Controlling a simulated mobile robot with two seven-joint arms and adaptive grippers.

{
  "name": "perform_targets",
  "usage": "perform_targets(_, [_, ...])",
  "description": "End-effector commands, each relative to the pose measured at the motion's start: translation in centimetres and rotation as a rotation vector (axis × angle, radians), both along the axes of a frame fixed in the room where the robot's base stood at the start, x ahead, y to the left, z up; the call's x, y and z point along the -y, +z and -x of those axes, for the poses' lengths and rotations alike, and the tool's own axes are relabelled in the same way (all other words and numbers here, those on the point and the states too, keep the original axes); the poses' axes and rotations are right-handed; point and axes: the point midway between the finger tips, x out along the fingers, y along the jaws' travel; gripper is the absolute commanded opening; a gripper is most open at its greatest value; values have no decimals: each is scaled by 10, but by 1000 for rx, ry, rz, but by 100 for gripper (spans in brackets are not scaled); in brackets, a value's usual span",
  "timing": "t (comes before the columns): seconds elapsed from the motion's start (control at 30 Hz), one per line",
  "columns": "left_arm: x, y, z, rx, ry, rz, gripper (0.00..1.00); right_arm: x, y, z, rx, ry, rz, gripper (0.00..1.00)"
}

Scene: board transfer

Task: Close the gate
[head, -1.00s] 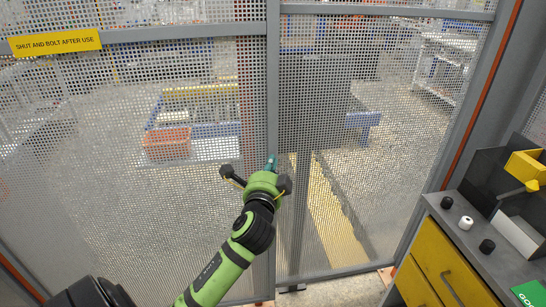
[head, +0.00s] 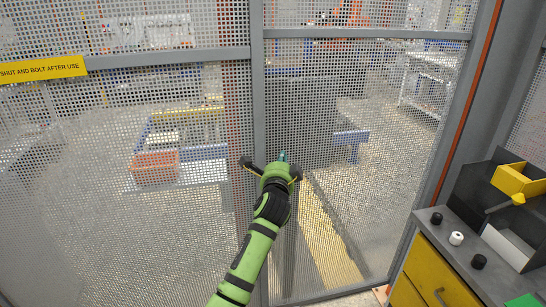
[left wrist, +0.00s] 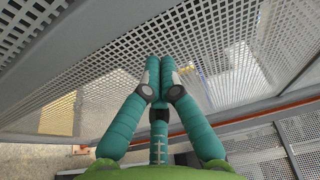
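The gate (head: 355,115) is a grey framed panel of perforated metal in front of me. Its upright bar (head: 258,110) runs down the middle of the head view, beside another perforated panel at left. I cannot tell whether a gap is open between them. My left gripper (head: 281,157) is at this bar, at about mid height; contact cannot be made out. In the left wrist view, its teal fingers (left wrist: 160,68) are together at the tips, with nothing visible between them. Perforated metal (left wrist: 90,70) is close on both sides. My right gripper is out of view.
A yellow sign (head: 42,69) reading "SHUT AND BOLT AFTER USE" hangs at upper left. A grey cabinet (head: 455,245) with yellow drawers stands at right, with small knobs and a yellow bin (head: 518,180) on top. Behind the mesh are an orange crate (head: 155,168) and blue frames.

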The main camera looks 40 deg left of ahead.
Motion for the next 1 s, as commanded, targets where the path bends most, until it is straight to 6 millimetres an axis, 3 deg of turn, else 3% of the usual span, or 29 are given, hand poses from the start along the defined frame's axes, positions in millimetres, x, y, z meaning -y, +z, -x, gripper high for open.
perform_targets(0.03, [-5, 4, 7, -3, 1, -4, 0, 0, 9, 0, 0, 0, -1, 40])
perform_targets(0.2, [-14, 2, 18, -2, 0, -1, 0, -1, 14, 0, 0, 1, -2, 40])
perform_targets(0.67, [-18, 1, 23, -2, 0, -3, 0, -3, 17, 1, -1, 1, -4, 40])
perform_targets(1.0, [-66, 3, 77, -6, 9, -7, 0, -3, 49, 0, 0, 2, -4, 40])
